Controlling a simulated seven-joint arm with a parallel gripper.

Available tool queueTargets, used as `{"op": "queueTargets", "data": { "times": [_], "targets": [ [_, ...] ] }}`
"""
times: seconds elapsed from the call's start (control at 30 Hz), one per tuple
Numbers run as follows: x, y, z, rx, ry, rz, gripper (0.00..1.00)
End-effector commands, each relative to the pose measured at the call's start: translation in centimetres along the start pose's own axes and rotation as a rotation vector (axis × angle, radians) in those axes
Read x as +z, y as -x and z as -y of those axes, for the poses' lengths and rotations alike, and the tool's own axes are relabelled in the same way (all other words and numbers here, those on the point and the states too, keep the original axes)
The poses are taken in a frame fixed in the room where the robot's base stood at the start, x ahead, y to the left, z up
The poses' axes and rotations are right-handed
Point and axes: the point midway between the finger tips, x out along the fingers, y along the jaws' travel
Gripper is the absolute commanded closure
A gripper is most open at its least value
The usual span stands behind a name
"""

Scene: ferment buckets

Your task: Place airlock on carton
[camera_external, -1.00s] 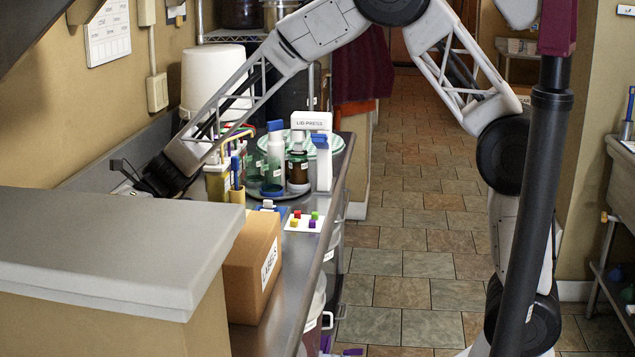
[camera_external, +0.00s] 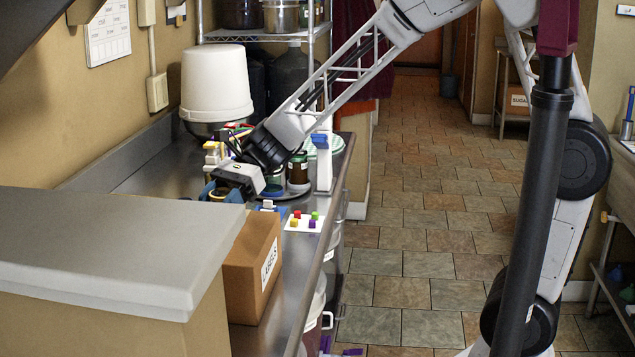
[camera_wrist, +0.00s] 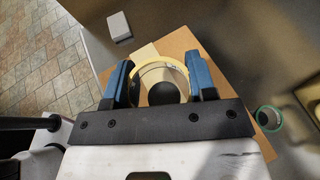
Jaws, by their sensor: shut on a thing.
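The airlock, a round piece with a yellow rim (camera_wrist: 155,62) and a dark round middle, sits between the blue fingers of my gripper (camera_wrist: 160,82). My gripper is shut on it and also shows over the counter in the external view (camera_external: 220,194), where the airlock is mostly hidden. The carton (camera_external: 265,268) is a brown box marked LABELS on the counter, just in front of and below my gripper. Its brown top (camera_wrist: 180,43) shows beyond the airlock in the wrist view. The airlock appears above the carton's level; I see no clear contact between them.
A raised grey ledge (camera_external: 110,245) stands left of the carton. In the wrist view, a green ring (camera_wrist: 268,118) lies right of the carton.

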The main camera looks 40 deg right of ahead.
Motion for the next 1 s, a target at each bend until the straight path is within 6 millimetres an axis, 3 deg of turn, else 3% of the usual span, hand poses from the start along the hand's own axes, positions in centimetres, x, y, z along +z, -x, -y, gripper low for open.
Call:
{"op": "queueTargets", "data": {
  "times": [0.3,0.6,0.8,1.0],
  "targets": [
    [-0.7,3.1,-6.7,0.007,0.002,0.000,0.71],
    [-1.5,4.9,-12.2,0.015,0.001,0.002,0.71],
    [-1.9,5.4,-14.1,0.020,0.002,0.002,0.71],
    [-2.0,5.5,-14.6,0.022,0.001,0.003,0.71]
  ]
}}
